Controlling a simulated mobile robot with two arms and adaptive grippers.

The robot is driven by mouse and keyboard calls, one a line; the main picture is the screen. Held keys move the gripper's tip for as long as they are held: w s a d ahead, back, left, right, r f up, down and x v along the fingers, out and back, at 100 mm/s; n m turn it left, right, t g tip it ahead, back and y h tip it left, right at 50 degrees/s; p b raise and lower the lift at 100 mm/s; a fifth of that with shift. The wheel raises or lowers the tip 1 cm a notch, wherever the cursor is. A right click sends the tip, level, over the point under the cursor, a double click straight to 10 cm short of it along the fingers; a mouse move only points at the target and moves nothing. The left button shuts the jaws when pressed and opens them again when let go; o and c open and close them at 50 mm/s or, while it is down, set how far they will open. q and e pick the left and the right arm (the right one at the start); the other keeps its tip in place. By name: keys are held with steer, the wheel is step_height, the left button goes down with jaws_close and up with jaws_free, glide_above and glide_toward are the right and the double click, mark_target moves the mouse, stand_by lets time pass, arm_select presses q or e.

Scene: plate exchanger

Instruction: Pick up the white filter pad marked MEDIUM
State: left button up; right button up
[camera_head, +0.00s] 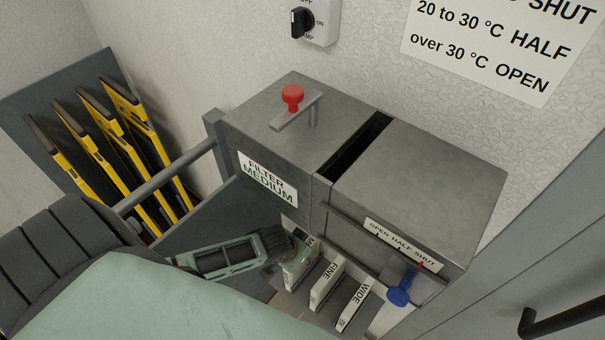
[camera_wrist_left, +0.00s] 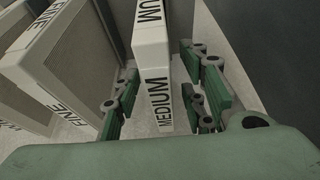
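The white filter pad marked MEDIUM (camera_wrist_left: 153,80) stands upright in the left wrist view, its label edge facing the camera. In the head view only part of this pad (camera_head: 304,262) shows beside my gripper. My left gripper (camera_wrist_left: 160,105) is open, with its green fingers on either side of the pad. Gaps seem to show between the fingers and the pad. My right gripper is not in view.
Pads marked FINE (camera_head: 327,284) and WIDE (camera_head: 354,304) stand beside the MEDIUM pad. Behind is a grey metal housing (camera_head: 420,180) with a FILTER MEDIUM label (camera_head: 268,179), a red knob (camera_head: 292,97) and a blue lever (camera_head: 399,292). Yellow-edged plates (camera_head: 120,145) stand at the left.

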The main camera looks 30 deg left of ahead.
arm_select(q)
steer(key=shift+x, duration=2)
steer(key=shift+s+f, duration=0.1)
steer(key=shift+f, duration=0.2)
steer(key=shift+c, duration=0.3)
jaws_close()
